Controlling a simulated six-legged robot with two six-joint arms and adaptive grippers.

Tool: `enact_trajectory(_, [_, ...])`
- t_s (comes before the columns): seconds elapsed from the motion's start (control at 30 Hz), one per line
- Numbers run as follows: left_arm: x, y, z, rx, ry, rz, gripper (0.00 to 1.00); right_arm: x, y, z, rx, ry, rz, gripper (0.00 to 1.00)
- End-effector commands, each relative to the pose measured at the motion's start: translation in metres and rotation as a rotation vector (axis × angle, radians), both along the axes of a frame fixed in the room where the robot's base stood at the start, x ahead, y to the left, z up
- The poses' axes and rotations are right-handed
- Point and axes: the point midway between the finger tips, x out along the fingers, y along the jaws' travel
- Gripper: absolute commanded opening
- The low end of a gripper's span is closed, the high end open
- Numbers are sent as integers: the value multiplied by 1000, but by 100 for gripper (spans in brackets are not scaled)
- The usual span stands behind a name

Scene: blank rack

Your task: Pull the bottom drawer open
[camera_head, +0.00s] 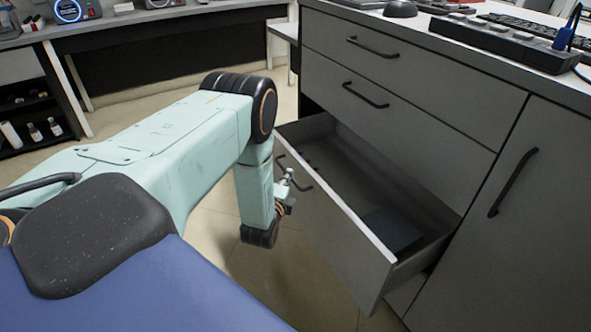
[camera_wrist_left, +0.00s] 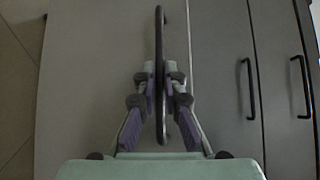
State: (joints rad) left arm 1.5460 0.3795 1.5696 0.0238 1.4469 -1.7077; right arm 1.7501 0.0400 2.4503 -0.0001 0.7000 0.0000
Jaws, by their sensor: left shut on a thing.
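The bottom drawer (camera_head: 340,245) of the grey cabinet stands well open, and its inside shows from above. My left gripper (camera_head: 288,186) is at the outer face of its front, at the dark bar handle (camera_head: 297,183). In the left wrist view, my left gripper (camera_wrist_left: 160,75) has its fingers on both sides of the handle (camera_wrist_left: 160,35) and is shut on it. The drawer front (camera_wrist_left: 95,70) fills the left of that view. My right gripper is not in view.
Two upper drawers (camera_head: 425,82) and a cabinet door (camera_head: 520,215) are shut. A dark flat item (camera_head: 392,230) lies in the open drawer. A keyboard and devices stand on the cabinet top. The tiled floor (camera_head: 285,275) before the drawer looks clear.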

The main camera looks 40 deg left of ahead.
Motion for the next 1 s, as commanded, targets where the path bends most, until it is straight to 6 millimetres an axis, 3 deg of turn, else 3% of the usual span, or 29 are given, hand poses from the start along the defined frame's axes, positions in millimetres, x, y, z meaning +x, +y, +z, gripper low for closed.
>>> enact_trajectory(0.1, [-15,5,2,0,4,-3,0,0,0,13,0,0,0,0])
enact_trajectory(0.4, [-41,16,1,0,2,-3,0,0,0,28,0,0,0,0])
enact_trajectory(0.9, [-48,19,0,0,-1,-3,0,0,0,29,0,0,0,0])
enact_trajectory(0.93, [-48,19,0,0,-1,-3,11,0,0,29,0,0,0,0])
enact_trajectory(1.0, [-48,19,0,0,-1,-3,17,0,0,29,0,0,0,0])
